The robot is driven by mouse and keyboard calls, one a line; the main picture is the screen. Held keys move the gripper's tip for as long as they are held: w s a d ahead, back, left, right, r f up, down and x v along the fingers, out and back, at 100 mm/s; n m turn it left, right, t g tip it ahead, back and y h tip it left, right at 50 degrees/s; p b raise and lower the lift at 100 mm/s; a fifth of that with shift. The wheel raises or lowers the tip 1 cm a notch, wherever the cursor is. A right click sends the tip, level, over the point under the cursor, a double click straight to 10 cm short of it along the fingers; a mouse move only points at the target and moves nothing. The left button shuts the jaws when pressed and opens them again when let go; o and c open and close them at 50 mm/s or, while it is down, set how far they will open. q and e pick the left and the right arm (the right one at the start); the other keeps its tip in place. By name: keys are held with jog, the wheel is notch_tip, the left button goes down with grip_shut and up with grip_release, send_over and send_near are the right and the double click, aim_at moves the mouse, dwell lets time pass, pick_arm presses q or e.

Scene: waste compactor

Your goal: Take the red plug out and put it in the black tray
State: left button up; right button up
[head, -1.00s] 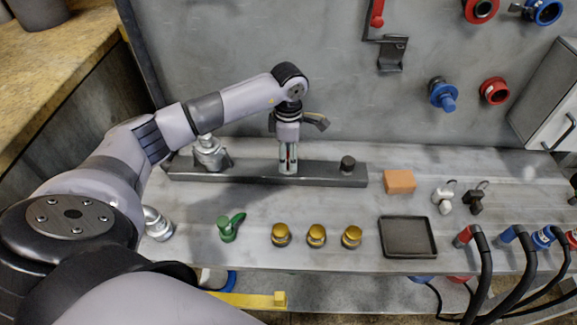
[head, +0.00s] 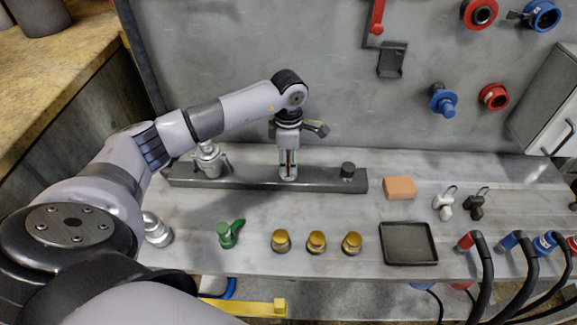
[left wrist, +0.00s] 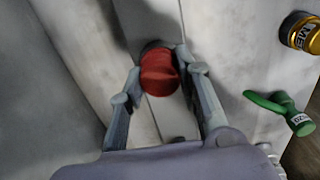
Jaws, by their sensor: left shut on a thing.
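The red plug (left wrist: 160,73) shows in the left wrist view between the two fingers of my left gripper (left wrist: 160,92), which is shut on it. In the head view this gripper (head: 288,170) points down at the middle of the long grey bar (head: 225,180) on the bench, and its fingers mostly hide the plug. I cannot tell whether the plug is seated in the bar or free of it. The black tray (head: 409,260) lies empty at the right front of the bench. My right gripper is not in view.
A green-handled part (head: 230,234) and three gold caps (head: 316,241) stand in front of the bar. An orange block (head: 399,187) lies behind the tray. Black hoses (head: 487,272) rise at the right. The bench between bar and caps is clear.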

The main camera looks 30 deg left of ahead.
pick_arm(q)
jog(key=o, duration=0.6)
jog(key=c, duration=0.6)
jog(key=n, duration=0.3)
jog(key=shift+r+p, duration=0.1)
jog(key=shift+p, duration=0.2)
jog(key=shift+n, duration=1)
jog(key=shift+n+p, duration=0.35)
jog(key=shift+n, duration=2.25)
